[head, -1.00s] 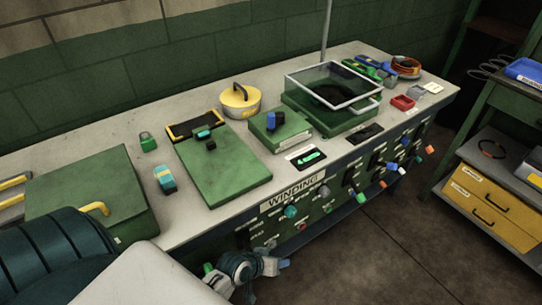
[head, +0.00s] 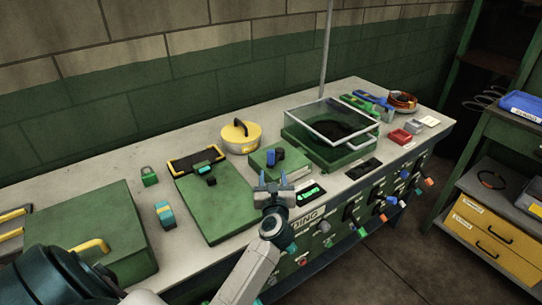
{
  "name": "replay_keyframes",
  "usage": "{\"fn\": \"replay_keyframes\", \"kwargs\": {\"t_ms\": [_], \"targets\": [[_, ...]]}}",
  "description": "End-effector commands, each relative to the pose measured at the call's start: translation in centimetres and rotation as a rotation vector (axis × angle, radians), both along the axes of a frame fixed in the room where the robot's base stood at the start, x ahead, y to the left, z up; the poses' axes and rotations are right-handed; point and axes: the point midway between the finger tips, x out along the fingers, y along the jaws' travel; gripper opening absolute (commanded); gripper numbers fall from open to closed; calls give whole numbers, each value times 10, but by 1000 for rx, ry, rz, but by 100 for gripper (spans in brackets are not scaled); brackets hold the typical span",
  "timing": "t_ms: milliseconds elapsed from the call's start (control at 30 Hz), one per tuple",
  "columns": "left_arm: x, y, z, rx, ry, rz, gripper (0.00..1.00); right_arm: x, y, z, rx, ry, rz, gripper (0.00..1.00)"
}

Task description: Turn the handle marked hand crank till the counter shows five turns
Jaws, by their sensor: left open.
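My left gripper (head: 274,183) is open and empty. It is at the bench's front edge, in front of a small green box (head: 282,163). The gripper hides part of the box's front and of the WINDING sign (head: 308,217). My right gripper is not in view.
A clear-lidded green box (head: 333,124) stands to the right, a yellow-lidded pot (head: 240,136) behind. A green board (head: 215,208) and a large green case (head: 90,225) lie left. Several coloured knobs project from the front panel (head: 350,222).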

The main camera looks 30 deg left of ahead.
Motion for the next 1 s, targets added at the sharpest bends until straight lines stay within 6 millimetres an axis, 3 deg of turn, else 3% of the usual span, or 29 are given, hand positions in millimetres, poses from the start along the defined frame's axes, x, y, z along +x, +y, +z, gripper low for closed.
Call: {"fn": "replay_keyframes", "kwargs": {"t_ms": [600,1000], "targets": [[77,57,1,2,3,0,45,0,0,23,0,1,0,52],[85,63,0,-1,1,0,45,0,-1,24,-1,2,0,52]]}}
